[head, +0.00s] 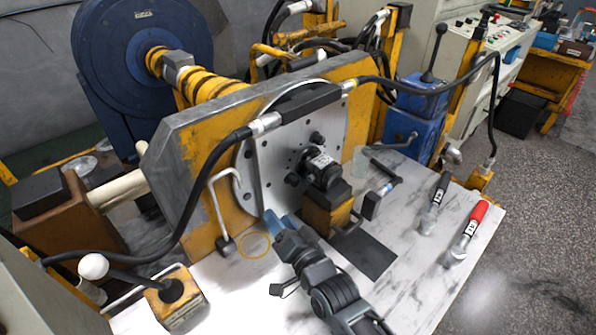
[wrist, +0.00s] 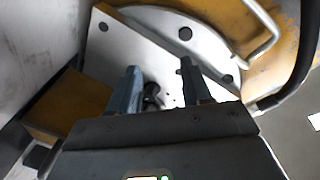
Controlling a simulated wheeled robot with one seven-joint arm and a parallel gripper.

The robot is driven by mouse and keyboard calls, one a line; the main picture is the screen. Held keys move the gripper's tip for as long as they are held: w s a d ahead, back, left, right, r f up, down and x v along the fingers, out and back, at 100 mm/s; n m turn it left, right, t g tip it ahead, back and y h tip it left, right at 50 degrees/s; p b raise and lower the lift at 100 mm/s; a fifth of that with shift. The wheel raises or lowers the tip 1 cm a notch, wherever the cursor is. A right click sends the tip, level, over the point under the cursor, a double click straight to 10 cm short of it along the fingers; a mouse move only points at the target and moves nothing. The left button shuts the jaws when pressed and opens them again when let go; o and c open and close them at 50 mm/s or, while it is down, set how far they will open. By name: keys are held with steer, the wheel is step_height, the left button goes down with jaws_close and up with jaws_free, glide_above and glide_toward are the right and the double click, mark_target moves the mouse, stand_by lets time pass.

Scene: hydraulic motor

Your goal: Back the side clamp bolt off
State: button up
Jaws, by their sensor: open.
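A black cylindrical motor (head: 322,168) sits on a yellow block (head: 328,213) in front of the grey steel mounting plate (head: 271,150). Dark bolts or holes dot the plate. I cannot tell for sure which part is the side clamp bolt. My gripper (head: 279,220) is low in front of the plate, left of the yellow block. In the wrist view my gripper (wrist: 158,66) is open, its two fingers apart and pointing at the plate (wrist: 145,45). A small dark part (wrist: 152,93) shows between the fingers, partly hidden by the gripper body; no grip on it shows.
A bent grey handle (head: 218,205) stands left of the plate, with a black hose (head: 190,205) beside it. On the white table right of the motor are a black-headed tool (head: 371,205), a black-handled tool (head: 440,190) and a red-handled tool (head: 475,217). A lever box (head: 176,300) is front left.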

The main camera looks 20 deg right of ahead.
mark_target(296, 184)
steer(key=s+d+r+m+t+h+p, duration=0.1)
steer(key=d+r+m+h+p, duration=0.15)
steer(key=d+m, duration=0.6)
steer(key=shift+m+h, duration=0.45)
steer(key=shift+m, duration=0.4)
steer(key=w, duration=0.3)
steer(key=w+a, duration=0.1)
steer(key=w, duration=0.3)
steer(key=shift+w+a+f+b, duration=0.1)
steer(key=shift+w+a+b, duration=0.1)
steer(key=shift+b, duration=0.15)
jaws_close()
